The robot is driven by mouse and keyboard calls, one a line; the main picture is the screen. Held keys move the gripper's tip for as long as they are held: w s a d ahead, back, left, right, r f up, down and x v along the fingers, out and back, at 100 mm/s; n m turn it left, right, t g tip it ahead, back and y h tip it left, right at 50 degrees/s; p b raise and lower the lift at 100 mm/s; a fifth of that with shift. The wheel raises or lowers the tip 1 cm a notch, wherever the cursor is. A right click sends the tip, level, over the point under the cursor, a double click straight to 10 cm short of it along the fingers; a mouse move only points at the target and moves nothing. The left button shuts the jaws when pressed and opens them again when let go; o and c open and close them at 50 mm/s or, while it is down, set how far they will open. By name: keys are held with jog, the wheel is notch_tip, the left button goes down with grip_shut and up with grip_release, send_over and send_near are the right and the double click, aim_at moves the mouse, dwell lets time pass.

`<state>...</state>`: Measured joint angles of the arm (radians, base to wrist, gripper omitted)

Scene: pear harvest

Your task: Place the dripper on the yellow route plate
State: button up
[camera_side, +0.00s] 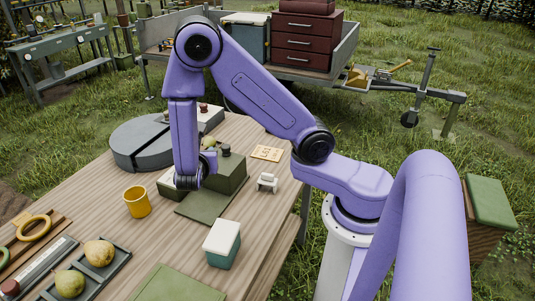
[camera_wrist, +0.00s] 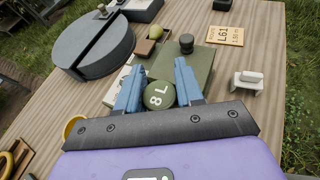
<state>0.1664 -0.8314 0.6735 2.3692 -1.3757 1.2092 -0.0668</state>
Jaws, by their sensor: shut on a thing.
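My gripper (camera_wrist: 157,78) has two blue fingers shut on a round dark green dripper (camera_wrist: 160,95) marked "8 L" in the wrist view. In the side view my gripper (camera_side: 187,182) hangs over the left side of the green stand, and the dripper cannot be made out there. The yellow route plate (camera_side: 266,153) lies flat on the table to the right of and beyond the gripper. In the wrist view the plate (camera_wrist: 225,36) reads "L61", shows its top bare, and lies up and to the right of the fingers.
A green stand (camera_side: 230,172) with a dark knob is beside the gripper. A small white object (camera_side: 267,182) stands near the plate. A grey round block (camera_side: 135,145), yellow cup (camera_side: 137,202) and white-lidded box (camera_side: 222,243) stand around. Bare wood surrounds the plate.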

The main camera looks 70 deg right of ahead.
jog(key=w+d, duration=0.3)
jog(key=d, duration=0.9)
send_over(267, 150)
notch_tip(267, 150, down, 8)
jog(key=shift+s+f, duration=0.1)
jog(key=shift+f, duration=4.65)
jog(key=shift+f, duration=0.15)
jog(key=o, duration=1)
